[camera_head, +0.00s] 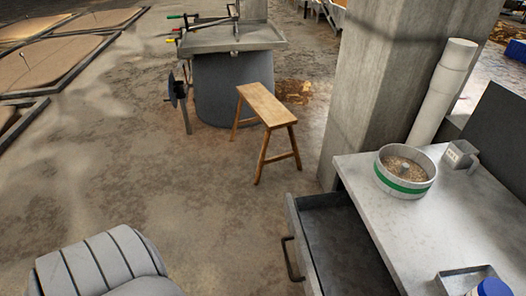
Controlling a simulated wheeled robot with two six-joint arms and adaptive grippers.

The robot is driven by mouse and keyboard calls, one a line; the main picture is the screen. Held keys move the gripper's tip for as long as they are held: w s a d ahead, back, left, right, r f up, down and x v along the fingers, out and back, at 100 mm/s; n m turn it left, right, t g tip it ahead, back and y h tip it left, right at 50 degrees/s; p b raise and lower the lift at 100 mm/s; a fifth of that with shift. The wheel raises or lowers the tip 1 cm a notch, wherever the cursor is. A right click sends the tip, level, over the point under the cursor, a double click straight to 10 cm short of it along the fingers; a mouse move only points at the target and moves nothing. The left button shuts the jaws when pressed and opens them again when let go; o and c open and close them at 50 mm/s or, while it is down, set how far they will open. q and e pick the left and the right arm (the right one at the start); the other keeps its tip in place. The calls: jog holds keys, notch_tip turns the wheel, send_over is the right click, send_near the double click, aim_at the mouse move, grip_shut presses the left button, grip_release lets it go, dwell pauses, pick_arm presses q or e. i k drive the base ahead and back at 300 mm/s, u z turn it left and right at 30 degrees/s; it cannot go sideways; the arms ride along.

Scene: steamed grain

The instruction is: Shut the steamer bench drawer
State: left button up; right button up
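The steamer bench (410,215) stands at the right, with a light grey top. Its drawer (300,262) is pulled open toward the left, and the inside that shows looks empty. A dark bar handle (290,258) is on the drawer's front face. The drawer's near end is cut off by the bottom edge of the picture. Neither of my grippers shows in the head view.
On the bench top are a round pan of grain with a green band (405,171), a small metal box (461,155) and a shallow tray (452,279) with a blue-lidded jar (490,288). A wooden stool (266,106) stands beyond the drawer, near a concrete pillar (385,75).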

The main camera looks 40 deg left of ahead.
aim_at(336, 254)
jog(key=u, duration=0.9)
jog(key=k, duration=1.3)
jog(key=z, duration=0.6)
jog(key=i, duration=0.95)
jog(key=u, duration=0.4)
